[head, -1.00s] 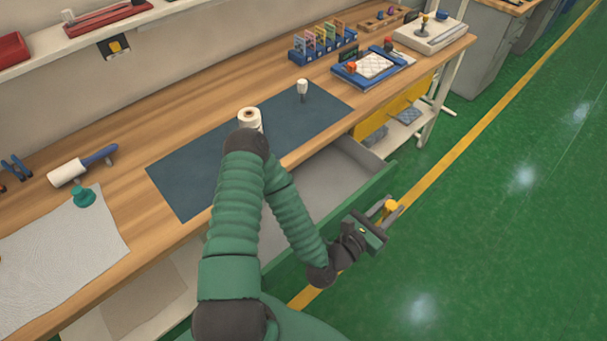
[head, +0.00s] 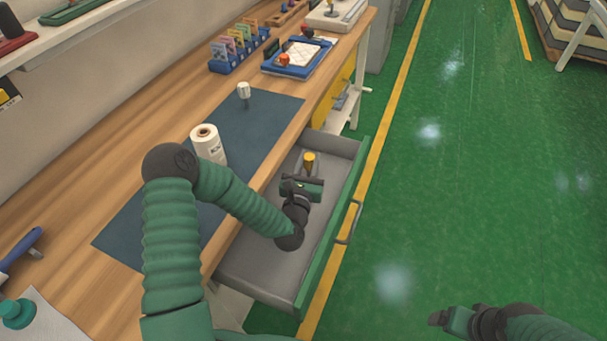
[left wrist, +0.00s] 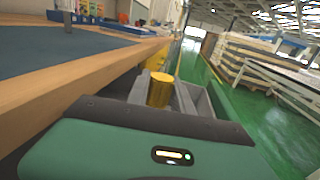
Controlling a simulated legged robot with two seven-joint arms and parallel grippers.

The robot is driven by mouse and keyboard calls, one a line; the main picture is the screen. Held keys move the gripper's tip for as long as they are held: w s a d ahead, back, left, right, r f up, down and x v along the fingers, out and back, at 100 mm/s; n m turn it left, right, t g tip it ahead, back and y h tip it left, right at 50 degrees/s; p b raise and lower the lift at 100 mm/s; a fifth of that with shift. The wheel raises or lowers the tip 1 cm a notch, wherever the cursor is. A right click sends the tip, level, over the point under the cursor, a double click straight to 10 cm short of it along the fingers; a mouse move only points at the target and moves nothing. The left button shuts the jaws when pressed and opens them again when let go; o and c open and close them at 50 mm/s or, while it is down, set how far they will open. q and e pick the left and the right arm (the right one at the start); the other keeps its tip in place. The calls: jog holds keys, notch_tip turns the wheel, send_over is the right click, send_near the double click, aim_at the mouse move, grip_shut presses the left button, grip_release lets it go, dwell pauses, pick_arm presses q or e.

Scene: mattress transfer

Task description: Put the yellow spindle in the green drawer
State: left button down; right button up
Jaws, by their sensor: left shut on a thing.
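The yellow spindle (head: 309,161) is held upright in my left gripper (head: 309,168), which is shut on it. In the head view both appear over the open green drawer (head: 338,228), toward its far end. The drawer has a green front with a handle and a grey, empty-looking inside. In the left wrist view the spindle (left wrist: 160,90) stands just beyond the gripper body, with the drawer's grey walls (left wrist: 188,103) around and behind it. I cannot tell its exact height above the drawer floor. My right gripper (head: 440,318) shows at the lower right, above the green floor and away from the drawer.
The wooden workbench (head: 130,165) runs along the left of the drawer. A white roll (head: 208,145) and a small white-topped tool (head: 243,91) stand on its dark mat (head: 262,120). A yellow drawer front (head: 340,88) lies beyond. The floor right of the drawer is clear.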

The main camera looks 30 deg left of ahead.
pick_arm(q)
jog(key=f, duration=0.1)
jog(key=a+f+b, duration=0.1)
jog(key=f, duration=0.1)
jog(key=a+f, duration=0.1)
jog(key=shift+s+a+f, duration=0.1)
jog(key=shift+f, duration=0.15)
jog(key=shift+a+f, duration=0.1)
jog(key=shift+a, duration=0.15)
jog(key=c, duration=1.2)
grip_release()
jog(key=shift+a+f, duration=0.1)
jog(key=shift+a, duration=0.2)
jog(key=shift+c, duration=0.2)
jog(key=shift+o, duration=0.6)
jog(key=shift+d+r, duration=0.25)
jog(key=shift+d, duration=0.2)
jog(key=v, duration=0.7)
jog(key=shift+s+r+p, duration=0.25)
jog(key=shift+r+p, duration=0.2)
pick_arm(e)
jog(key=shift+a, duration=1.1)
